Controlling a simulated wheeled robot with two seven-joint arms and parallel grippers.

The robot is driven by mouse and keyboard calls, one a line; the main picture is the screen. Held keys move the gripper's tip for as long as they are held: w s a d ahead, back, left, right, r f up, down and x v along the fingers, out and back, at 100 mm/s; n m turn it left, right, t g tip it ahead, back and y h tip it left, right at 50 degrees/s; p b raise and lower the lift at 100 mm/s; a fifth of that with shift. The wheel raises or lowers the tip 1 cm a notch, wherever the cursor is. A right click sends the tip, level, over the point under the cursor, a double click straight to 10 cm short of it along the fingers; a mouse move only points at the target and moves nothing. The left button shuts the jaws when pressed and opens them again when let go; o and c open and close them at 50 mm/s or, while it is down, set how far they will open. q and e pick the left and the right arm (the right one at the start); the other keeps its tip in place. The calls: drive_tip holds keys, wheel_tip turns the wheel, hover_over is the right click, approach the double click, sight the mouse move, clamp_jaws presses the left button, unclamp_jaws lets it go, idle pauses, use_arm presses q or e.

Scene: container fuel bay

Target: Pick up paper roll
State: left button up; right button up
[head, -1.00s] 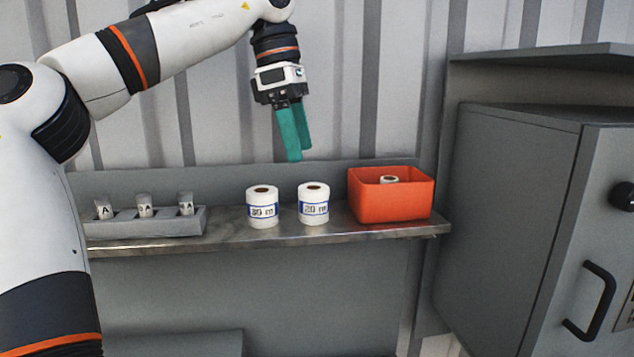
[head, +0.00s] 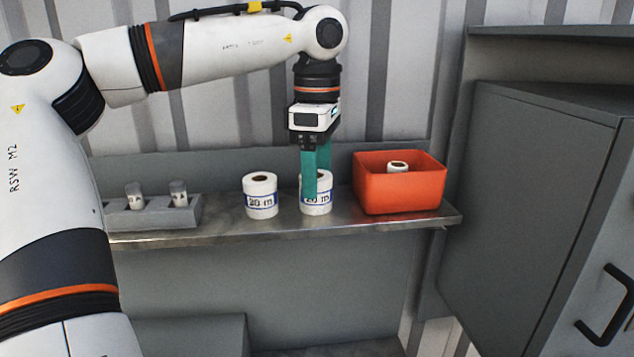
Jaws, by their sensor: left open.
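Two white paper rolls with blue-edged labels stand upright on the metal shelf (head: 225,231). The left roll (head: 260,196) stands free. The right roll (head: 325,205) is partly hidden behind my left gripper's finger. A third roll (head: 398,167) shows its top inside the orange bin (head: 400,192). My left gripper (head: 317,190) points down with its teal fingers at the right roll, one finger in front of it and the other towards its back. The jaws are open. Whether the fingers touch the roll cannot be told. My right gripper is out of view.
A grey holder (head: 150,219) with small labelled cylinders stands at the left of the shelf, partly hidden by my left arm. A grey cabinet (head: 540,190) stands to the right. A corrugated wall (head: 395,80) rises behind the shelf.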

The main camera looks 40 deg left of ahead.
use_arm(q)
drive_tip(key=shift+s+f, duration=0.15)
drive_tip(key=shift+f, duration=1.1)
drive_tip(key=shift+a+f, duration=0.1)
drive_tip(key=shift+a, duration=0.05)
drive_tip(key=c, duration=1.1)
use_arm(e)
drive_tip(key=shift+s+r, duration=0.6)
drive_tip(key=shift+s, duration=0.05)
